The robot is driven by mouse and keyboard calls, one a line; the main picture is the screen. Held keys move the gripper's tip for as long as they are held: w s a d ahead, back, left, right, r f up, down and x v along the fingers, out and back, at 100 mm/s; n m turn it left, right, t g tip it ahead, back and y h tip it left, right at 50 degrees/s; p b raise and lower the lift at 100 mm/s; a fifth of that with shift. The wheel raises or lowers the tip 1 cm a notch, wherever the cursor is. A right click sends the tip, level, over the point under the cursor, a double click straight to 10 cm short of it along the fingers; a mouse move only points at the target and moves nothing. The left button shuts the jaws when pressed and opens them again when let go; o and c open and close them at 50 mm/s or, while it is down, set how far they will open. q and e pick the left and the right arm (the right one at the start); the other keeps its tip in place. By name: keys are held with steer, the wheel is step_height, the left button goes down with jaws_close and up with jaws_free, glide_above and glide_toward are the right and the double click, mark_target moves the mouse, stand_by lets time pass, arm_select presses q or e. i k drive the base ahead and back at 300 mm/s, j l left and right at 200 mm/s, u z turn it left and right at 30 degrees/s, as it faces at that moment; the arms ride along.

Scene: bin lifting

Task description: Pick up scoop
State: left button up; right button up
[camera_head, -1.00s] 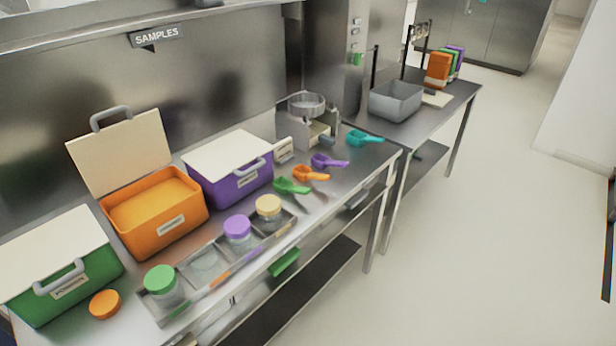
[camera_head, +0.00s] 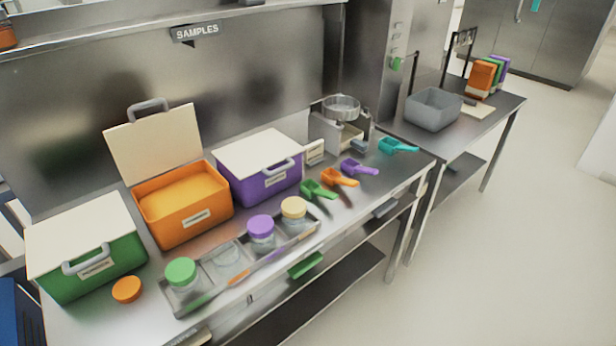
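Several coloured scoops lie in a row on the steel counter, right of the middle. They are a green scoop (camera_head: 318,189), an orange scoop (camera_head: 341,178), a purple scoop (camera_head: 359,168) and a teal scoop (camera_head: 397,145) farthest back. An orange bin (camera_head: 185,222) stands open, its cream lid (camera_head: 153,146) raised, with orange contents inside. Neither of my grippers shows in the head view.
A closed green bin (camera_head: 98,272) and a closed purple bin (camera_head: 262,186) flank the orange bin. In front, a tray (camera_head: 213,299) holds several jars, with a loose orange lid (camera_head: 127,289) beside it. A scale-like device (camera_head: 341,125) stands behind the scoops. Floor (camera_head: 500,270) is clear at right.

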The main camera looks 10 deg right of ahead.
mark_target(330, 176)
steer(key=i+l+u, duration=0.15)
steer(key=l+u, duration=0.15)
steer(key=l, duration=0.6)
steer(key=l+u, duration=0.35)
steer(key=l, duration=0.6)
